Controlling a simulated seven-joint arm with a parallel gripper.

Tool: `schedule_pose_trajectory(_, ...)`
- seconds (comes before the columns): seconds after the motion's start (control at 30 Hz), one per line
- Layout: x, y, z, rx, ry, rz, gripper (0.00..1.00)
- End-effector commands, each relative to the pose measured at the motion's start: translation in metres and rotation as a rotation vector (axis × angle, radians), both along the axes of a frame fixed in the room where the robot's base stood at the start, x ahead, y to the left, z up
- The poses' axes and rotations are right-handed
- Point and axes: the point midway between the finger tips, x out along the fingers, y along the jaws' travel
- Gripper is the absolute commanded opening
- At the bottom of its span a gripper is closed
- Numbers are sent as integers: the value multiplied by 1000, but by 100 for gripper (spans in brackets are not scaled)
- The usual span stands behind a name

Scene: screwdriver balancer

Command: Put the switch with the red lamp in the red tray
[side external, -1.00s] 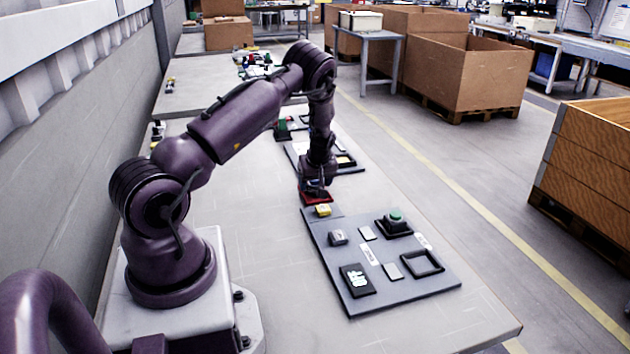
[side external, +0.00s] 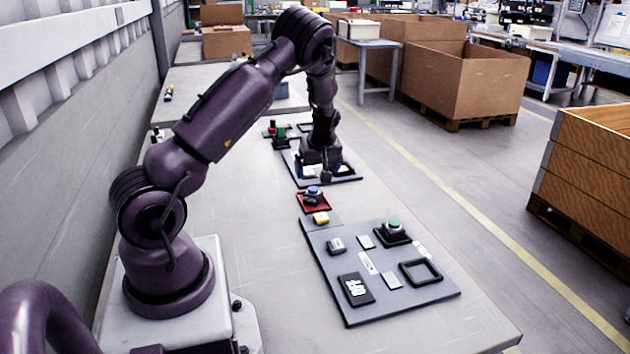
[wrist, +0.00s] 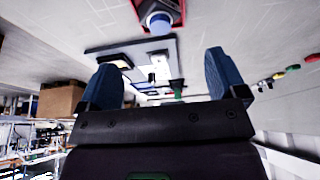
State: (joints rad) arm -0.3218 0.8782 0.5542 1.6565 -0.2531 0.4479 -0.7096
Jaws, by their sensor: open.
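The red tray (side external: 326,205) lies on the table just beyond the near grey board, and a blue-topped switch (side external: 313,192) sits in it. In the wrist view the red tray (wrist: 181,12) and the blue top (wrist: 158,22) show at the upper edge. My gripper (side external: 325,177) is over the far board, beyond the tray. Its blue fingers stand apart in the wrist view (wrist: 163,80), with nothing held between them. I cannot make out a switch with a red lamp for certain. A small red item (wrist: 313,58) shows at the right of the wrist view.
The near grey board (side external: 340,285) carries a green-topped switch (side external: 394,228), an empty black frame (side external: 420,273) and small blocks. A green-topped item (side external: 280,133) stands beside the far board (side external: 345,178).

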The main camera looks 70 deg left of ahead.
Motion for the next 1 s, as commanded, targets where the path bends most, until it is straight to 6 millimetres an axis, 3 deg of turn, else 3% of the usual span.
schedule_pose_trajectory(0.27, 2, -15, 30, -7, -5, -13, 90)
schedule_pose_trajectory(0.37, 9, -35, 48, -39, -28, -65, 90)
schedule_pose_trajectory(0.53, 20, -106, 105, -130, -90, -289, 90)
schedule_pose_trajectory(0.67, 13, -170, 151, -178, -127, -523, 90)
schedule_pose_trajectory(0.87, -25, -260, 209, -171, -156, -914, 90)
schedule_pose_trajectory(1.0, -66, -310, 233, -108, -149, -1185, 90)
